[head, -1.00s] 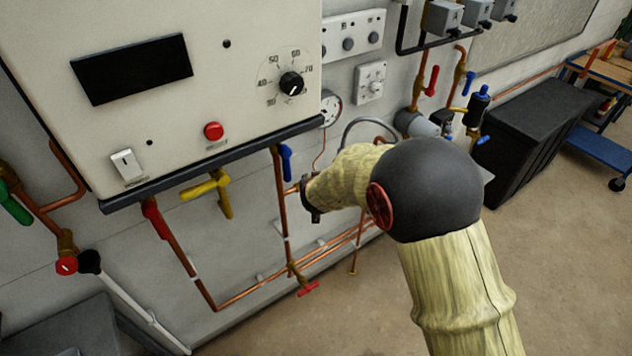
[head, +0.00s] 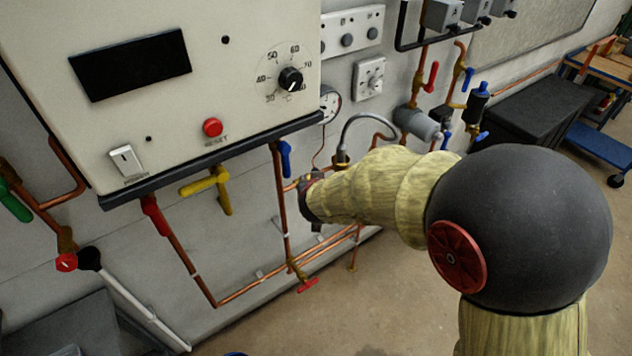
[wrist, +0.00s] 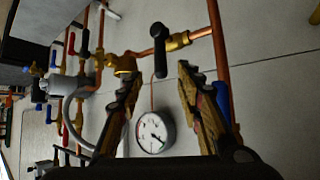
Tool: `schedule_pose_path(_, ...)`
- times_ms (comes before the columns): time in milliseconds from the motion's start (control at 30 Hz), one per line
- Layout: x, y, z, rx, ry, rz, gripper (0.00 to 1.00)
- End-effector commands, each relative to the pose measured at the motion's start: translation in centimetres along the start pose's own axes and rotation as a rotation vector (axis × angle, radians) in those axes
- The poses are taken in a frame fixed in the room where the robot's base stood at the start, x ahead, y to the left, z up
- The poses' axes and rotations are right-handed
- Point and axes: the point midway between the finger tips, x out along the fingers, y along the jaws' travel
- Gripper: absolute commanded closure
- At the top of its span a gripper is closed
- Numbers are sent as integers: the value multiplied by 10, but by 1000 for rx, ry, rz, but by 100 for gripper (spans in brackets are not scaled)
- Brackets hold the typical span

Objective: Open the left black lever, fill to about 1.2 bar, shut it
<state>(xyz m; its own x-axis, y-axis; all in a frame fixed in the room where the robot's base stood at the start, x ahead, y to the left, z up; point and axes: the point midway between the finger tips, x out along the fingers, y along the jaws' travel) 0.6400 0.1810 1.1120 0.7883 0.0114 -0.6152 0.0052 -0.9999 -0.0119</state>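A black lever (wrist: 159,48) sits on a brass valve (wrist: 178,41) in the wrist view, turned across the line of the valve and its pipe. My gripper (wrist: 158,82) is open, its two fingers apart on either side of the lever's free end; contact cannot be seen. A second black lever (wrist: 83,40) is further left. The round white gauge (wrist: 153,133) shows between the fingers; its dark needle is visible but the value is too small to read. In the head view, the gauge (head: 330,103) is partly under the boiler edge, and my gripper (head: 308,198) hides the black levers.
The boiler (head: 190,90) overhangs at upper left. A blue lever (head: 285,158), a yellow lever (head: 215,186) and copper pipes (head: 280,205) lie close to my gripper. A grey hose (head: 368,118) arches behind my arm. The floor (head: 390,300) is clear at lower middle.

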Motion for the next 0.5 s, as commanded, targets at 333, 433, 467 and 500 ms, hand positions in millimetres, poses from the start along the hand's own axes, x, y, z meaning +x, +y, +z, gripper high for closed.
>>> schedule_pose_path(333,0,-7,7,57,-28,-27,64)
schedule_pose_path(433,-3,-28,34,85,-115,-106,64)
schedule_pose_path(467,-6,-35,46,86,-152,-134,64)
schedule_pose_path(500,-13,-44,62,84,-206,-173,64)
